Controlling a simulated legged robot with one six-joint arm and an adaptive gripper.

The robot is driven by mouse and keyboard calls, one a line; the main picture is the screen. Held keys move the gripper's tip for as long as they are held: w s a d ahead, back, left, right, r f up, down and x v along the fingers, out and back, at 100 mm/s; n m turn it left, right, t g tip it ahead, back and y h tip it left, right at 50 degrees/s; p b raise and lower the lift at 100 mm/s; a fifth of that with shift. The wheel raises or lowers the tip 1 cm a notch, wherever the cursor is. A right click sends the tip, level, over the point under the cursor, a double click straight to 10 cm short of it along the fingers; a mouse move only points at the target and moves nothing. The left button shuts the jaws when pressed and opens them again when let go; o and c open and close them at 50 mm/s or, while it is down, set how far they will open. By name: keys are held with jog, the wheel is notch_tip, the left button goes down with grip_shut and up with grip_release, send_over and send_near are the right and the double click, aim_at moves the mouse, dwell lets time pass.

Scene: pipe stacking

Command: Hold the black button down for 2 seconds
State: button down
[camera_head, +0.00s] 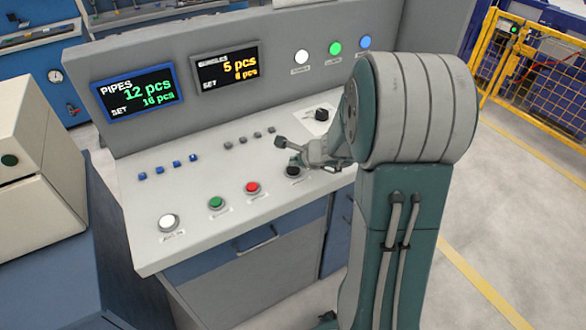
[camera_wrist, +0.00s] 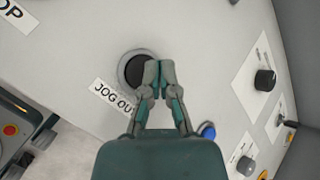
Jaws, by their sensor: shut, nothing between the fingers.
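The black button (camera_head: 292,172) is a round black cap on the console's sloped panel, right of the red button, partly hidden by my gripper. In the head view my gripper (camera_head: 298,161) is at the button. I cannot tell whether the tips touch it or whether it is pressed.
A red button (camera_head: 252,188), a green button (camera_head: 216,203) and a white button (camera_head: 168,223) line the panel's front. A black knob (camera_head: 321,115) stands behind my gripper. Two displays (camera_head: 136,91) (camera_head: 227,67) read 12 pcs and 5 pcs. Floor is clear at right.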

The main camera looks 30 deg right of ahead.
aim_at(295, 169)
jog(key=shift+f, duration=0.1)
jog(key=shift+f, duration=0.25)
dwell(0.3)
jog(key=shift+f, duration=0.4)
dwell(2.1)
dwell(1.1)
jog(key=shift+r, duration=0.8)
jog(key=shift+r, duration=2.5)
